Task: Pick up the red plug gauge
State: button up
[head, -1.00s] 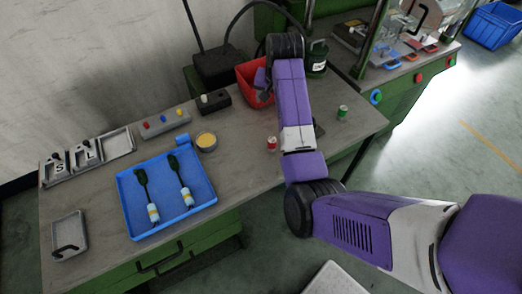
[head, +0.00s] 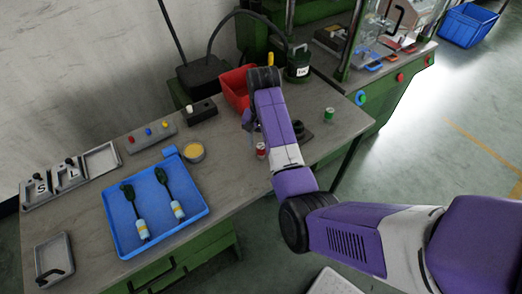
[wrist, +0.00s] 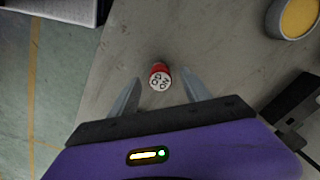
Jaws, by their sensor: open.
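The red plug gauge (head: 261,149) stands on the grey bench top, just left of my forearm in the head view. In the wrist view its white end face with dark "NO GO" lettering and its red side (wrist: 160,75) show between my fingertips. My gripper (wrist: 161,79) is open, with one finger on each side of the gauge and a visible gap to each. In the head view my gripper is mostly hidden by my arm. The height of the fingertips over the gauge is hard to tell.
A green gauge (head: 329,114) stands to the right, with a dark round object (head: 303,131) near my arm. A red bin (head: 234,90) and green canister (head: 298,64) are behind. A yellow-filled dish (head: 193,151) and blue tray (head: 205,207) lie left. Bench around the red gauge is clear.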

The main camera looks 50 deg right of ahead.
jog(key=shift+f, duration=0.75)
grip_shut()
jog(key=shift+r, duration=0.15)
